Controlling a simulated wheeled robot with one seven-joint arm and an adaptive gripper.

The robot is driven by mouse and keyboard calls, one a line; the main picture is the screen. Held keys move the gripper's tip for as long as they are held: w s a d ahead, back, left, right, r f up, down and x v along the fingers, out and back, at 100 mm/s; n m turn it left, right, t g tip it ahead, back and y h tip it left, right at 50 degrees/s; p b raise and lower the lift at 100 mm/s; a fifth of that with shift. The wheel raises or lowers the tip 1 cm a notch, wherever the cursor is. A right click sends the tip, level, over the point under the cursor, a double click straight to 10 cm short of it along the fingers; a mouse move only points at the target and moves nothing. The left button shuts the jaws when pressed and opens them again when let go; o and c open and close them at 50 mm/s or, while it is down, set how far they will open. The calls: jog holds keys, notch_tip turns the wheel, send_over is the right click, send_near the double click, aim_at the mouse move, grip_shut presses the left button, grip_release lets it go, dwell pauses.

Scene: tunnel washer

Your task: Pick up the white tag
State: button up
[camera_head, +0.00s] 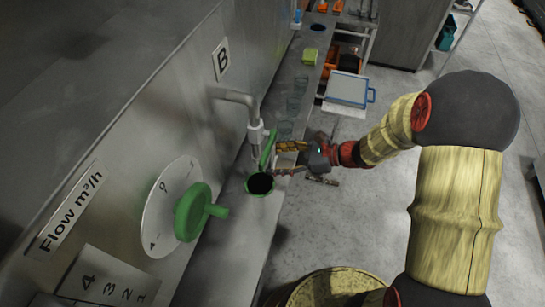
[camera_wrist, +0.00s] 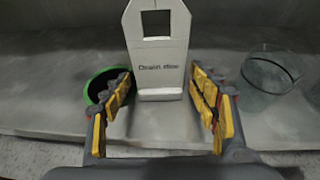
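The white tag (camera_wrist: 158,50) stands upright on the grey metal ledge in the wrist view. It has a square hole near the top, a short foot at the bottom and dark lettering that is hard to read, starting with "Drain". My gripper (camera_wrist: 160,88) is open, with one yellow-padded finger to each side of the tag in the picture. I cannot tell whether the fingertips reach as far as the tag. In the head view my gripper (camera_head: 284,159) is over the ledge, and I cannot clearly make out the tag there.
A clear glass (camera_wrist: 270,72) stands to the right. A tap (camera_head: 240,97) and a green valve handle (camera_head: 190,212) stick out from the panel.

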aim_at(274, 152)
jog(key=c, duration=0.8)
jog(key=shift+r, duration=0.1)
jog(key=shift+c, duration=0.2)
jog(key=shift+r+p, duration=0.35)
jog(key=shift+r, duration=0.2)
notch_tip(274, 152, up, 2)
jog(key=shift+r+p, duration=0.25)
jog(key=shift+p, duration=0.4)
jog(key=s+d+r+p, duration=0.4)
jog(key=s+d+r, duration=0.5)
jog(key=s, duration=0.2)
jog(key=shift+r, duration=0.15)
